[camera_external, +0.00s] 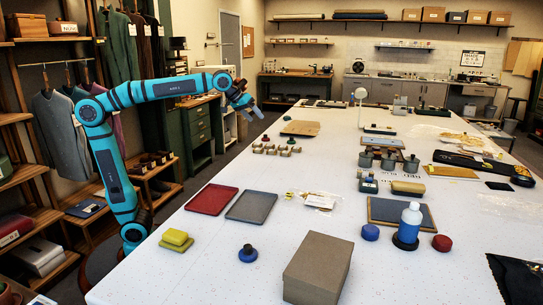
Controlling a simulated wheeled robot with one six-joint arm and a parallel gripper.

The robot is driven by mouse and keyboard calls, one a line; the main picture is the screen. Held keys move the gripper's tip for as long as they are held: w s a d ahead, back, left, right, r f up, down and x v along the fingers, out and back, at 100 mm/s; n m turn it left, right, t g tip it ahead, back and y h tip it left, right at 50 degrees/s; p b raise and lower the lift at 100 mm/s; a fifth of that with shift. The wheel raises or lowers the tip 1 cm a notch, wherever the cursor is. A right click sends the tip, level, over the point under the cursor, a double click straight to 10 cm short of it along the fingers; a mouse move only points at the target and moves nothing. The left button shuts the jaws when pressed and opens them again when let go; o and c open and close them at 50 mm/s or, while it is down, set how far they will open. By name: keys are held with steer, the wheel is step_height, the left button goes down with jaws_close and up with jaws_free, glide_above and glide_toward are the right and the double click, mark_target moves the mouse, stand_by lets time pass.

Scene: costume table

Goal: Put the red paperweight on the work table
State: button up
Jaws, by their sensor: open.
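The red paperweight (441,243) is a small round dark-red piece on the right front part of the white work table (180,262). It stands just right of a blue-and-white bottle and apart from it. My gripper (257,113) is at the end of the raised teal arm, above the table's left edge toward the back. It is open and I see nothing between its fingers. It is far from the red paperweight, up and to the left of it.
A grey-brown box (319,268) stands at the front middle. A blue round piece (370,232) and the bottle (409,222) are left of the paperweight. A red tray (212,199) and a grey tray (250,206) lie at left. Black cloth (516,278) lies at the right front.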

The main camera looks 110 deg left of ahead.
steer(key=s+d+f+m+t+h, duration=0.1)
steer(key=s+d+m+t, duration=0.2)
steer(key=s+d, duration=0.4)
steer(key=s+d+f+m+t+h, duration=0.2)
steer(key=s+d+m+t, duration=0.2)
steer(key=d, duration=0.9)
steer(key=s+d+f+m+t+h, duration=0.1)
steer(key=s+d+m+t, duration=0.3)
steer(key=s+d, duration=0.5)
steer(key=shift+s+d+f+m, duration=0.2)
steer(key=shift+s+d+m, duration=0.1)
steer(key=shift+d+m, duration=0.7)
